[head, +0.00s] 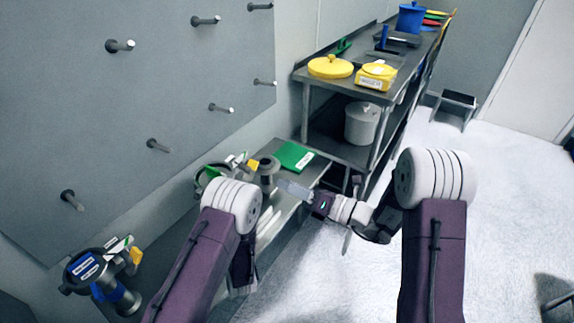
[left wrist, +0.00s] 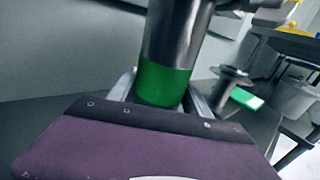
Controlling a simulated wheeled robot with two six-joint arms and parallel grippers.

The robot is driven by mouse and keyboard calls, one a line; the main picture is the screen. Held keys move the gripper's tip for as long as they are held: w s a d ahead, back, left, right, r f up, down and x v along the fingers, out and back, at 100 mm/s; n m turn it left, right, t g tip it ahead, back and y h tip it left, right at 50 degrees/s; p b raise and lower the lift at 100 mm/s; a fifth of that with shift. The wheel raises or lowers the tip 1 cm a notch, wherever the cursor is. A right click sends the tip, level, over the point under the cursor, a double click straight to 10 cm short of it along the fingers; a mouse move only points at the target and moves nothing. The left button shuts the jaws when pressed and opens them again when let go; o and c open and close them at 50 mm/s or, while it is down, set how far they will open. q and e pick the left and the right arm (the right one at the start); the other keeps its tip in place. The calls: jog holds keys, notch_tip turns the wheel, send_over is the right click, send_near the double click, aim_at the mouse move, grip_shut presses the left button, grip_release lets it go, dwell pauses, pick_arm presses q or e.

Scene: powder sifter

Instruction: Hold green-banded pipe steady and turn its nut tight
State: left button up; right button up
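In the left wrist view the green-banded pipe (left wrist: 165,82) is a dark grey cylinder with a green band at its lower end. The two fingers of my left gripper (left wrist: 162,98) flank the band and appear to touch it on both sides. In the head view part of the pipe's fitting with a green ring (head: 208,174) shows behind my left arm, which hides the left gripper. My right gripper (head: 291,188) points left, close to a grey flanged piece (head: 268,174) on the bench. Its finger gap cannot be made out. I cannot identify the nut for certain.
A green box (head: 293,156) lies on the bench behind the flanged piece. A blue-banded fitting (head: 115,293) stands at lower left. Pegs stick out of the grey wall panel (head: 150,60). The floor at right is mostly clear.

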pick_arm(q)
jog(key=o, duration=0.4)
jog(key=shift+o, duration=0.2)
jog(key=v, duration=0.7)
jog(key=shift+s+d, duration=0.2)
jog(key=shift+s, duration=0.05)
jog(key=shift+f, duration=0.1)
